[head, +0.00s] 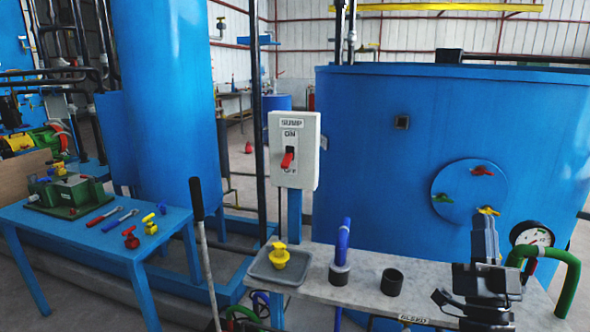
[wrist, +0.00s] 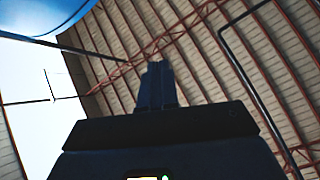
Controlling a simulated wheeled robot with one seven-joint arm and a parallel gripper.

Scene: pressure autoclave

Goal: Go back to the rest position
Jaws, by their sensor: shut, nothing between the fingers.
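My gripper (head: 484,222) stands at the right of the head view, in front of the blue tank and above the right end of the grey bench. Its fingers point up and are closed together with nothing between them. In the wrist view the gripper (wrist: 157,70) shows its dark fingers side by side against the roof. The lower part of my arm runs out of the head view at the bottom.
The grey bench (head: 330,290) holds a tray (head: 264,268) with a yellow valve (head: 279,256), a blue-handled piece (head: 342,245) and a black ring (head: 391,282). A gauge (head: 532,236) and green hose (head: 570,285) are close right of my gripper. A switch box (head: 305,150) stands left.

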